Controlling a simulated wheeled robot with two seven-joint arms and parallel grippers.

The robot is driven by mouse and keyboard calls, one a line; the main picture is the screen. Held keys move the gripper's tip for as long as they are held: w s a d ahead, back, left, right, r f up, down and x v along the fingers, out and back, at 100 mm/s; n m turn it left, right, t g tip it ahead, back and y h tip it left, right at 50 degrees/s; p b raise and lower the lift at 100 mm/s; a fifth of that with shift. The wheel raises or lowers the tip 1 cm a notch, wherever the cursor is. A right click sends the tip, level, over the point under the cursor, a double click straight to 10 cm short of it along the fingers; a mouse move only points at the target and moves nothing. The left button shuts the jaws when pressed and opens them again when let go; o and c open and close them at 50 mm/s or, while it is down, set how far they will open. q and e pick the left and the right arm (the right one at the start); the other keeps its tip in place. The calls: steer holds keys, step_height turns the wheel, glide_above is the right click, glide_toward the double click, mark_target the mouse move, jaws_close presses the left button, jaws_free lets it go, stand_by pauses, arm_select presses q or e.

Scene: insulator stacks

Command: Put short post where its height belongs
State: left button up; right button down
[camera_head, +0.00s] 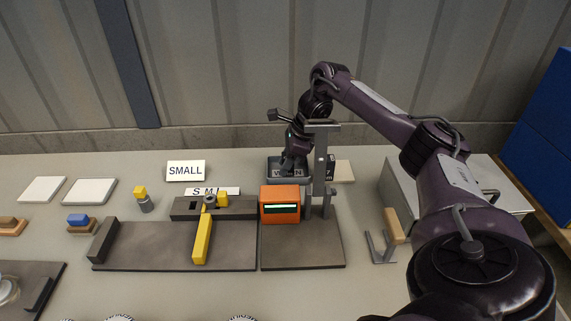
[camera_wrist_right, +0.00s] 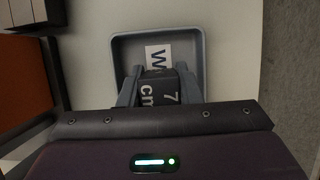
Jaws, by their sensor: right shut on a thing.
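My right gripper (camera_head: 290,165) reaches down at the grey tray (camera_head: 287,181) at the back of the table. In the right wrist view, its fingers (camera_wrist_right: 157,88) are shut on a dark block (camera_wrist_right: 157,90) marked "7 cm", inside or just above the tray (camera_wrist_right: 120,45). A white card (camera_wrist_right: 157,55) with a W lies in the tray. I cannot tell which piece is the short post. My left gripper is not in view.
An orange box (camera_head: 280,207) with a lit display and a grey upright stand (camera_head: 320,185) are just in front of the tray. A yellow bar (camera_head: 202,243) lies across a dark fixture (camera_head: 150,247). A "SMALL" sign (camera_head: 186,171) stands behind. Table space right of the stand is partly clear.

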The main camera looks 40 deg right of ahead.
steer(key=shift+f, duration=0.1)
steer(key=c, duration=1)
jaws_free()
steer(key=shift+c, duration=0.2)
steer(key=p+v, duration=0.6)
steer(key=v, duration=0.6)
